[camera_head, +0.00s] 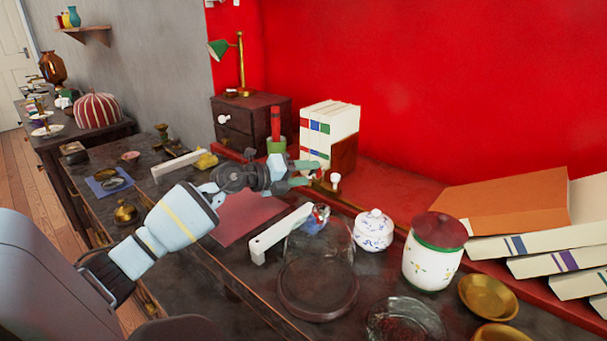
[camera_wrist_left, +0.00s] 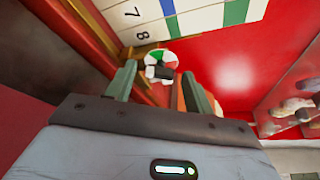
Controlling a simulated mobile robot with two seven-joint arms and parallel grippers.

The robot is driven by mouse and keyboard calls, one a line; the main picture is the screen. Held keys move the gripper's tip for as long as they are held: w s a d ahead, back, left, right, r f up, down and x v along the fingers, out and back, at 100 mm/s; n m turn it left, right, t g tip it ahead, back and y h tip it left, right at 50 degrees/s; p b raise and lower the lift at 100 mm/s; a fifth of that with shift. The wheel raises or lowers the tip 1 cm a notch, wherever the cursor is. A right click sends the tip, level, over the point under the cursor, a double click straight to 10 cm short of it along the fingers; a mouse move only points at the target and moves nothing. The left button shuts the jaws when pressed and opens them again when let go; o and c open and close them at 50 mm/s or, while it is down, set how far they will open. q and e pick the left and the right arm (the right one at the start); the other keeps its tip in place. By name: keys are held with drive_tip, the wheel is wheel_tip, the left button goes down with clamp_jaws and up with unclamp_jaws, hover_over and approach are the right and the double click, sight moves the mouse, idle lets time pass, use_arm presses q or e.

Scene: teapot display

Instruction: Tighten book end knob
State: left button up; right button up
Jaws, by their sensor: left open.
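The book end (camera_head: 343,153) is a brown wooden block against white books (camera_head: 325,125) on the red shelf. A small white knob (camera_head: 335,181) shows just below it, at the gold rail. My left gripper (camera_head: 305,174) reaches in from the left, open, with its greenish fingers just left of the knob. In the left wrist view, a shiny round piece in white, green and red (camera_wrist_left: 161,57), seemingly the knob, lies ahead between the two spread fingertips (camera_wrist_left: 160,72). A dark part covers its middle. I cannot tell whether either finger touches it. My right gripper is not in view.
A glass dome (camera_head: 318,270), a blue-and-white lidded pot (camera_head: 374,231) and a red-lidded jar (camera_head: 434,252) stand on the dark counter to the right. A white bar (camera_head: 278,233) stands below my gripper. A small drawer cabinet (camera_head: 252,122) is behind it.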

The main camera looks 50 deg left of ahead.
use_arm(q)
drive_tip(key=shift+c, duration=0.4)
